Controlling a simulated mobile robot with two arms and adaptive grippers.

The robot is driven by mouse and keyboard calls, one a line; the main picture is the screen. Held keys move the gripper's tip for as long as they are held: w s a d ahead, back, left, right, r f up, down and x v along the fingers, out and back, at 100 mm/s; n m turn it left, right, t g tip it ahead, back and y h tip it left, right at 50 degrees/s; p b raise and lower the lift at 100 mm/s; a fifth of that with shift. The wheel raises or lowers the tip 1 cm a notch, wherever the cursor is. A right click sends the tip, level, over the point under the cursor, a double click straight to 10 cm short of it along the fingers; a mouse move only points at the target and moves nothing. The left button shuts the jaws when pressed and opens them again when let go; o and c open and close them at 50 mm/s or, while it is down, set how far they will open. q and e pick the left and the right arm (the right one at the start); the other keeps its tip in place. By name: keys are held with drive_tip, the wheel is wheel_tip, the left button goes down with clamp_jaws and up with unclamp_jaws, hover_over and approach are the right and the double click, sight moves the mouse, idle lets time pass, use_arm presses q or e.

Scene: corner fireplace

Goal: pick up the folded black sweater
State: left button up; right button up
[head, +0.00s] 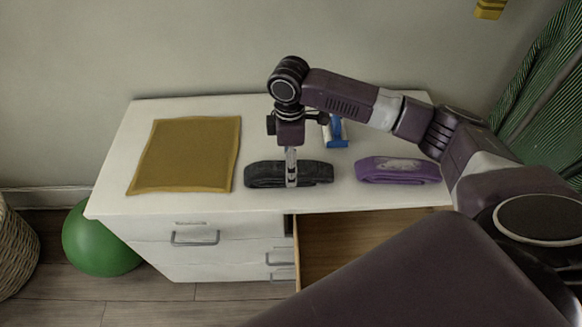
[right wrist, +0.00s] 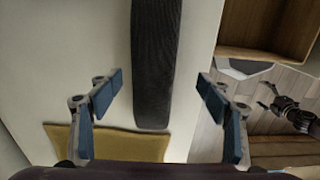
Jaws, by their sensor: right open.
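The folded black sweater (head: 262,175) lies as a narrow dark bundle near the front edge of the white dresser top. In the right wrist view the sweater (right wrist: 152,60) runs as a dark strip down from the top edge, between the two finger lines. My right gripper (head: 291,178) points down over the sweater's middle, and its fingers hide part of it. In the right wrist view the right gripper (right wrist: 159,97) is open, with blue pads on either side of the strip and visible gaps. A dark jointed part, seemingly my left gripper (right wrist: 288,112), shows low at the right; its jaws are unclear.
On the dresser (head: 115,205), a mustard folded cloth (head: 185,155) lies left, a purple folded garment (head: 398,170) right, and a blue-white item (head: 335,132) behind. An open drawer (head: 340,240) juts out in front. A green ball (head: 100,240) and wicker basket (head: 15,250) stand left.

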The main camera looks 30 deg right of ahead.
drive_tip(key=f, duration=0.3)
drive_tip(key=f+p, duration=0.1)
drive_tip(key=shift+w+d+f, duration=0.15)
drive_tip(key=shift+w+f, duration=0.2)
drive_tip(key=shift+w, duration=0.05)
drive_tip(key=shift+f, duration=0.2)
use_arm(q)
drive_tip(key=shift+w+d+r, duration=0.3)
drive_tip(key=shift+w+r, duration=0.15)
drive_tip(key=shift+r, duration=0.15)
use_arm(e)
drive_tip(key=c, duration=1.6)
